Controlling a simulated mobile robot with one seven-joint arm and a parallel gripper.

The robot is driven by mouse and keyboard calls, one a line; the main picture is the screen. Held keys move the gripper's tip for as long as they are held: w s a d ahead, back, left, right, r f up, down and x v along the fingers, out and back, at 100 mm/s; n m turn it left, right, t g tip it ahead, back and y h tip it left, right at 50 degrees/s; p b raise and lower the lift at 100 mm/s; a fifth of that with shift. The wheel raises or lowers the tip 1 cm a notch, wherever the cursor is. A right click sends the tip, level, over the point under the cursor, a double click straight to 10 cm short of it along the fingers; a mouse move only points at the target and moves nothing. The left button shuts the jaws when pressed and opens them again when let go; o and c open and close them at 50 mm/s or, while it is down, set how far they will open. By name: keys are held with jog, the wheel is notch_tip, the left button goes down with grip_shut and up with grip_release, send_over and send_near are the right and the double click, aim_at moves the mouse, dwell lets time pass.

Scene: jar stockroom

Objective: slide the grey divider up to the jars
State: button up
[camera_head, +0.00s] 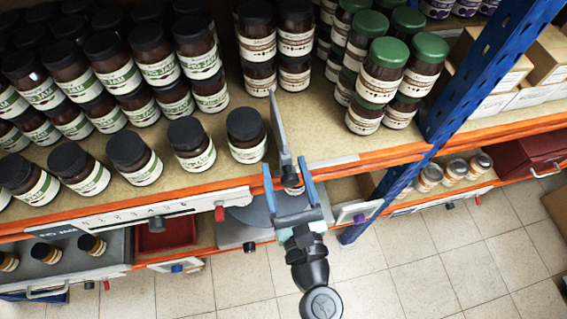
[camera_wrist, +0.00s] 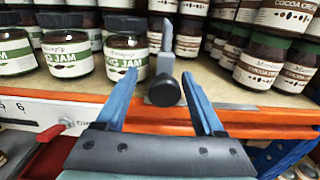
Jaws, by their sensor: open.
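The grey divider (camera_head: 284,150) stands upright on the shelf, running front to back, and shows in the wrist view (camera_wrist: 167,58) with a dark round knob (camera_wrist: 163,90) at its front end. Just left of it is a dark-lidded jam jar (camera_head: 246,137), the right end of the front row; it also shows in the wrist view (camera_wrist: 127,48). A narrow gap appears between jar and divider. My gripper (camera_head: 286,162) is open at the shelf's front edge. Its blue fingers (camera_wrist: 158,76) lie either side of the knob, with visible space on both sides.
Many more jam jars (camera_head: 160,60) fill the shelf to the left. Green-lidded cocoa cream jars (camera_head: 382,72) stand to the right, beyond a bare shelf strip (camera_head: 315,130). An orange front rail (camera_head: 380,156) with a label strip and a blue post (camera_head: 470,70) border the shelf.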

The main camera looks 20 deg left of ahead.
jog(key=b+v, duration=0.2)
jog(key=v, duration=0.9)
jog(key=shift+s, duration=0.2)
